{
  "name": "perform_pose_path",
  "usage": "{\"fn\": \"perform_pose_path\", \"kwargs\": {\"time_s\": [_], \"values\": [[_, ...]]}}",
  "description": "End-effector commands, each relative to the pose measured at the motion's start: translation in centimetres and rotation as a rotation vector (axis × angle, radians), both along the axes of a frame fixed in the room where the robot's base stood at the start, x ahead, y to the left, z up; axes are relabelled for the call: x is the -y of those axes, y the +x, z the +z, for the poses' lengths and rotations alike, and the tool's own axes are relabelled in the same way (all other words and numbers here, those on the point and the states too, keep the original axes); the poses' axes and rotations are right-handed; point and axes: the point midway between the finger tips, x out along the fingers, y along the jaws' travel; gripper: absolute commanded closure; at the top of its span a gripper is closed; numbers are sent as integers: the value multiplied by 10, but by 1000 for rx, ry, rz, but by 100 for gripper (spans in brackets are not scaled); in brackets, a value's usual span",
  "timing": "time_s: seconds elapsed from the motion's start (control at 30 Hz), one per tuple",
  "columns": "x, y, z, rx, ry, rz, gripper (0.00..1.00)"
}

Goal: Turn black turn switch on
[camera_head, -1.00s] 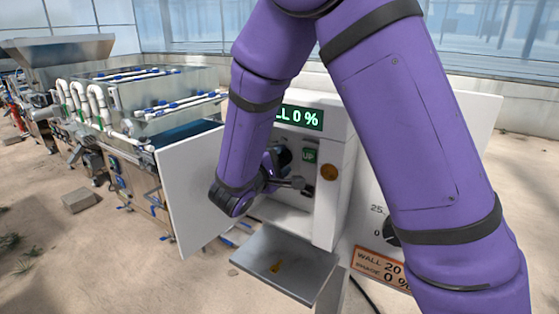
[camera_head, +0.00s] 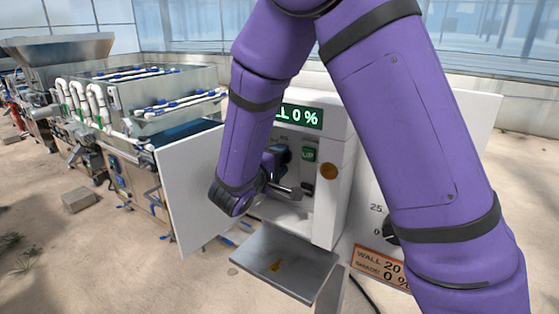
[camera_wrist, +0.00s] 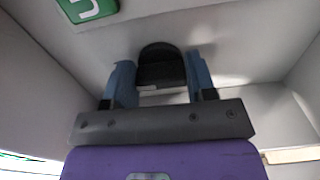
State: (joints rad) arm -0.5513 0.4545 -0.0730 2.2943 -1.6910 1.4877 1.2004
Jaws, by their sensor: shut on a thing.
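The black turn switch (camera_wrist: 161,66) is a rounded black knob on a pale panel in the wrist view. My gripper (camera_wrist: 161,78) has its two blue fingers on either side of the knob and is shut on it. In the head view the white control box (camera_head: 326,190) stands in the middle, and my gripper is inside its front recess, largely hidden by my purple arm. The switch's pointer direction cannot be made out.
An open white door (camera_head: 187,200) stands left, a grey shelf (camera_head: 285,265) juts out below, and seeder machinery (camera_head: 150,105) is behind.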

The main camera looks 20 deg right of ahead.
Motion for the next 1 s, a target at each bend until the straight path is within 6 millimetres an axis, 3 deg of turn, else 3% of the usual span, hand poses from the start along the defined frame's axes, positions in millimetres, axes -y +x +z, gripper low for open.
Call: {"fn": "perform_pose_path", "kwargs": {"time_s": [0.07, 0.1, 0.13, 0.53, 1.0], "values": [[0, -1, -1, -3, 2, 1, 73], [0, -1, -1, -3, 2, 0, 44], [0, -1, -1, -3, 2, 0, 38], [-7, -4, -1, -2, 1, 1, 38], [-71, -51, -1, -3, 0, 3, 38]]}}
